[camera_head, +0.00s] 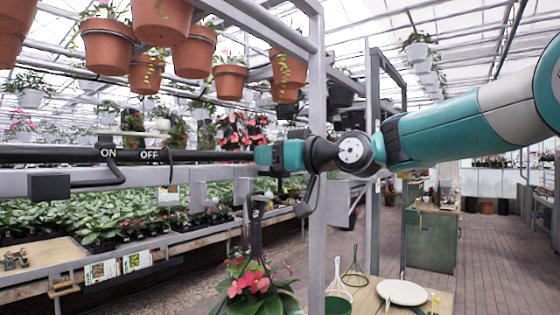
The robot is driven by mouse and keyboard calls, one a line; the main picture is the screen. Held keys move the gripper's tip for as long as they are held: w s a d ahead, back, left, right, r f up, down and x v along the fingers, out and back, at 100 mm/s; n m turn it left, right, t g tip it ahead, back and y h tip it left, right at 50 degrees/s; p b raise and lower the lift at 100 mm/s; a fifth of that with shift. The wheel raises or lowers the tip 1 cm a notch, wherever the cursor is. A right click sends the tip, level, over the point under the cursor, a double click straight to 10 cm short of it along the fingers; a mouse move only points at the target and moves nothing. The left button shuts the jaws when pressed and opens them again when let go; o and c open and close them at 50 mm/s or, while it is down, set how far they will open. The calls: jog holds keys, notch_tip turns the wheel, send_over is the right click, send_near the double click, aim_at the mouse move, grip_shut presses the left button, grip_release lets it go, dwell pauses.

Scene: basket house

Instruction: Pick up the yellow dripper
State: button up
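A small yellow item (433,297), which may be the yellow dripper, shows at the right of the round white plate on the wooden table at the bottom. It is too small to make out its shape. My teal and white arm reaches in from the right. My gripper (268,155) is at the arm's far left end, in front of the grey rail and well above and left of the yellow item. Its fingers cannot be told apart from the dark parts around it, and nothing held can be made out.
The wooden table (370,300) carries a white plate (402,292) and green wire-handled baskets (338,300). A pink-flowered plant (255,288) stands left of a grey post (317,230). Pots (107,46) hang above. A green cabinet (431,240) stands behind; brick floor (490,270) is clear.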

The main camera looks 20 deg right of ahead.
jog(key=c, duration=0.4)
jog(key=shift+r, duration=0.2)
notch_tip(320, 180, up, 20)
jog(key=shift+f, duration=0.15)
